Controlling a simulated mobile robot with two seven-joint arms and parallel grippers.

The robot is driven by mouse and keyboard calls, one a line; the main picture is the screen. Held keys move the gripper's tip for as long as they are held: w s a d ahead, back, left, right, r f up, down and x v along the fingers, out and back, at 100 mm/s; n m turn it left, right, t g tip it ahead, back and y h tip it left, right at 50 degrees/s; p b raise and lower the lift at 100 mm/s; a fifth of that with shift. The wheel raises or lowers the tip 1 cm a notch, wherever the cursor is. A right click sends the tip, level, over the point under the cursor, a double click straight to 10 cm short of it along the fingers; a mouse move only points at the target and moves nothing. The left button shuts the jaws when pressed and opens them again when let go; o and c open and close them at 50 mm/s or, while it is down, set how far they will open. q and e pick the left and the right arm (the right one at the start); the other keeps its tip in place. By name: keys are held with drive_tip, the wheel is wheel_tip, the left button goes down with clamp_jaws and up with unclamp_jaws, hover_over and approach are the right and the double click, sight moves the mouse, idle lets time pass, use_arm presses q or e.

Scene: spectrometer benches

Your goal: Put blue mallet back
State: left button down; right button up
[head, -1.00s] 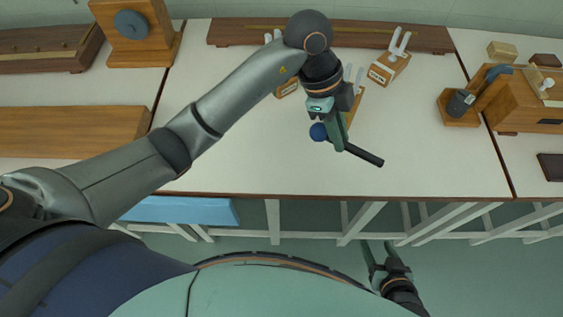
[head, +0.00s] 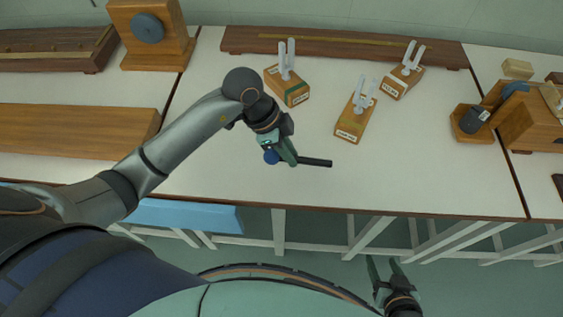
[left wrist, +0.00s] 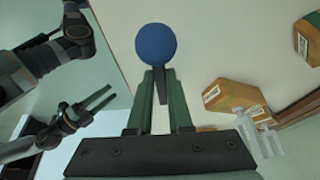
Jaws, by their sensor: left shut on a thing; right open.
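The blue mallet has a round blue head (head: 271,157) and a dark handle (head: 316,162) pointing right in the head view. My left gripper (head: 288,158) is shut on it close to the head, above the white bench near its front edge. In the left wrist view the blue ball (left wrist: 156,44) sits just beyond the fingertips. Three wooden blocks with white two-pronged forks stand on the bench: left (head: 291,92), middle (head: 353,123) and right (head: 404,80). Their labels are too small to read. My right gripper (head: 387,266) is open and empty, low in front of the bench.
A long dark wooden rail with a brass strip (head: 345,46) lies along the back. A wooden stand with a dark cylinder (head: 472,123) is at the right. A wooden stand with a grey disc (head: 150,40) is at the back left. The bench between mallet and blocks is clear.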

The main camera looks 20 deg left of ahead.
sight(281, 171)
use_arm(q)
drive_tip(key=shift+a+f, duration=0.75)
drive_tip(key=shift+f, duration=0.15)
drive_tip(key=f, duration=0.3)
drive_tip(key=shift+a+f+b, duration=0.25)
drive_tip(key=shift+f+b, duration=0.05)
drive_tip(key=shift+f, duration=0.05)
drive_tip(key=c, duration=0.8)
unclamp_jaws()
drive_tip(key=shift+c, duration=0.2)
drive_tip(key=p+v, duration=0.1)
drive_tip(key=v, duration=1.1)
drive_tip(key=shift+p, duration=0.35)
